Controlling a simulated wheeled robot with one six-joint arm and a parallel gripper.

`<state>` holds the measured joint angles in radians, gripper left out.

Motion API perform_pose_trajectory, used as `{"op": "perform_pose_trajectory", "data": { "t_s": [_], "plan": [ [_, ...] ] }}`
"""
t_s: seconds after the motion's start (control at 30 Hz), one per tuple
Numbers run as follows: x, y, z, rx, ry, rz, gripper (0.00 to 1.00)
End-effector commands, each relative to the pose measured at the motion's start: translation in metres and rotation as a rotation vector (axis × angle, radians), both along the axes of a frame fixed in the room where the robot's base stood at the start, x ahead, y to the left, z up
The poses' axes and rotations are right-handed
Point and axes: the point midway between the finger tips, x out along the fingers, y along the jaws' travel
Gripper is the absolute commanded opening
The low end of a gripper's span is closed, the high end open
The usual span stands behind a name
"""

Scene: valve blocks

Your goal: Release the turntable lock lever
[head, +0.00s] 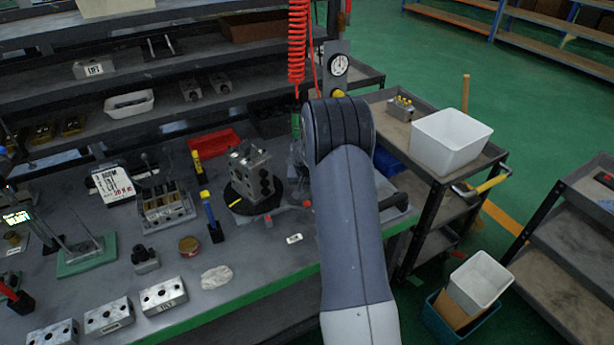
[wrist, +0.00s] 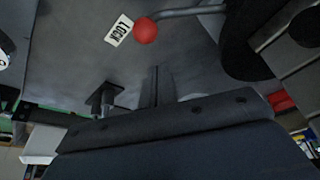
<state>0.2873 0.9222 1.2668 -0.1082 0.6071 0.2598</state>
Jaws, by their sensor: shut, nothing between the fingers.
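The turntable (head: 232,205) is a black disc on the bench with a grey metal valve block (head: 250,172) on it. The lock lever, a grey rod (wrist: 190,11) with a red ball knob (wrist: 145,31), extends from beside the turntable. The knob also shows in the head view (head: 307,203), close to my arm. A white LOCK label (wrist: 118,30) lies on the bench near the knob, also in the head view (head: 294,239). My gripper (wrist: 156,76) is shut and empty, apart from the knob. My arm hides it in the head view.
Several valve blocks (head: 163,296) line the bench front. A cart with a white bin (head: 450,140) stands right.

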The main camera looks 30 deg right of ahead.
Motion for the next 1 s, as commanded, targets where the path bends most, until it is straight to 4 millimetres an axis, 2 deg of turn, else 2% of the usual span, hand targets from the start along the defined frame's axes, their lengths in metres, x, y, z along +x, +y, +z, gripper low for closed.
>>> {"op": "perform_pose_trajectory", "data": {
  "t_s": [0.23,1.0],
  "plan": [
    [-0.017,0.009,-0.003,-0.001,0.003,0.002,0.00],
    [-0.024,0.013,-0.006,-0.001,0.000,-0.049,0.00]
  ]
}}
